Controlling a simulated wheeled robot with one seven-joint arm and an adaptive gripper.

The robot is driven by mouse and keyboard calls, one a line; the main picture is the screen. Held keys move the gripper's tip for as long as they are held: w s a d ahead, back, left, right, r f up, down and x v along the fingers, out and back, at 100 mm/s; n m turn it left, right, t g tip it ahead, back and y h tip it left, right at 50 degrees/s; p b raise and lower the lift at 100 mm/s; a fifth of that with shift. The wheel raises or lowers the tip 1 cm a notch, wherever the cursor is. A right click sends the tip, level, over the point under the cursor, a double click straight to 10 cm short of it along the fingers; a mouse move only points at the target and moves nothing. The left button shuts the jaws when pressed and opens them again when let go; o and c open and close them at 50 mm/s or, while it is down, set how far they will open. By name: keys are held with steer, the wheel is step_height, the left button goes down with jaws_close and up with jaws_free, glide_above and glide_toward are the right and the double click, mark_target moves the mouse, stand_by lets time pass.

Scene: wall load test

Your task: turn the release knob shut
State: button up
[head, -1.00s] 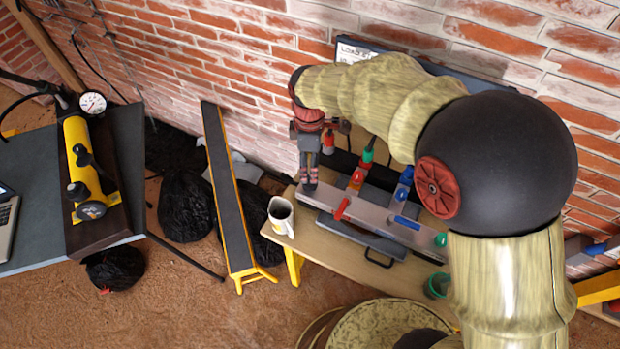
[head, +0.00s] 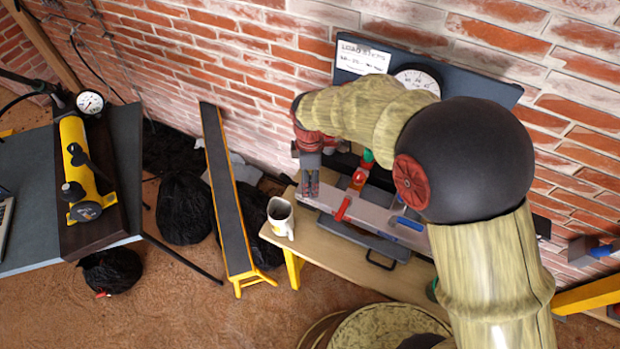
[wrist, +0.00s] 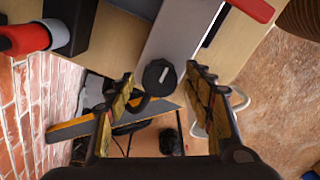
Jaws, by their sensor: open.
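A round black knob with a white pointer mark (wrist: 159,76) sits at the end of a grey metal block, which also shows in the wrist view (wrist: 185,40). I take it for the release knob. In the wrist view my gripper (wrist: 161,78) is open, with one finger on either side of the knob and gaps on both sides. In the head view my gripper (head: 311,190) points down at the left end of the grey block (head: 375,217), and it hides the knob there.
The block has a red handle (head: 342,208) and a blue one (head: 410,223). A mug (head: 280,218) stands close by on the wooden bench (head: 330,245). Behind are a gauge (head: 416,80) on a dark panel and the brick wall. A yellow hand pump (head: 82,165) is at left.

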steer(key=shift+c, duration=0.8)
steer(key=c, duration=1)
steer(key=shift+m+p, duration=0.3)
steer(key=m+p, duration=0.2)
steer(key=shift+r+m, duration=0.2)
steer(key=shift+m, duration=0.2)
steer(key=m+p, duration=0.3)
steer(key=m, duration=0.2)
steer(key=m+p, duration=0.2)
steer(key=m, duration=0.2)
steer(key=shift+f+m, duration=0.1)
steer(key=shift+m, duration=0.3)
steer(key=m+p, duration=0.1)
steer(key=m, duration=0.3)
steer(key=shift+m, duration=0.3)
